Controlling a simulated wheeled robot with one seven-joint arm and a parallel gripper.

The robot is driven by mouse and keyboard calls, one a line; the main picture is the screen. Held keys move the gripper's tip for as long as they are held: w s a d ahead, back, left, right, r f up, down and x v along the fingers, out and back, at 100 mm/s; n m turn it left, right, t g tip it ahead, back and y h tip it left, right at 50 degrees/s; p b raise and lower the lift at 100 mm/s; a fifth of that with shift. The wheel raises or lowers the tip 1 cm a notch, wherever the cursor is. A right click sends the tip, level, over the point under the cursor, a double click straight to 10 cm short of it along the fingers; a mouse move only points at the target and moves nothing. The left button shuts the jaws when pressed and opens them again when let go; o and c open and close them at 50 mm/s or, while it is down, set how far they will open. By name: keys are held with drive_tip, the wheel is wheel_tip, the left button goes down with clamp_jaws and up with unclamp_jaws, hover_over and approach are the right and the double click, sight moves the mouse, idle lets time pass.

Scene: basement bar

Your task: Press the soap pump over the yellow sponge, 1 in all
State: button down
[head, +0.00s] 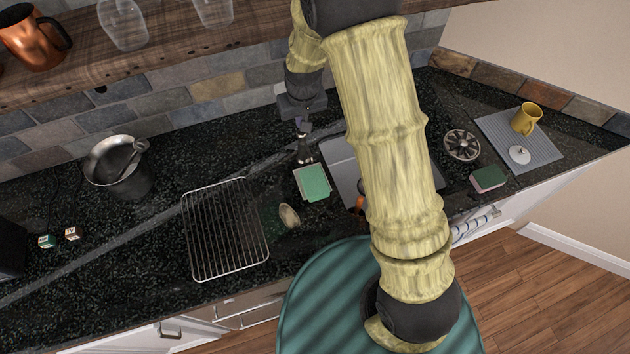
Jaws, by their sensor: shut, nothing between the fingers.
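A green-topped sponge (315,183) with a pale side lies on the dark counter left of the sink; no plainly yellow face shows. A small metallic soap pump (304,157) stands right behind it, its lower part close to the sponge's far edge. My gripper (302,130) points down above the pump and is shut and empty. Its tips look very near the pump's top; I cannot tell whether they touch it. My arm hides part of the sink and the counter to the right.
The sink (343,171) lies right of the sponge. A wire rack (225,232) and a small oval item (289,216) lie to the left. A metal pot (118,168) stands farther left. Another green-topped block (488,178) and a yellow mug (526,118) are at right. A wooden shelf (150,60) overhangs the back.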

wheel_tip(320, 180, up, 5)
drive_tip(key=p, duration=0.3)
idle(0.6)
drive_tip(key=s+d+r+m+b, duration=0.3)
drive_tip(key=s+d+b, duration=0.3)
drive_tip(key=s+d, duration=0.9)
drive_tip(key=s, duration=0.3)
drive_tip(key=shift+s+d+h, duration=0.15)
drive_tip(key=shift+s+h, duration=0.15)
drive_tip(key=shift+s, duration=0.05)
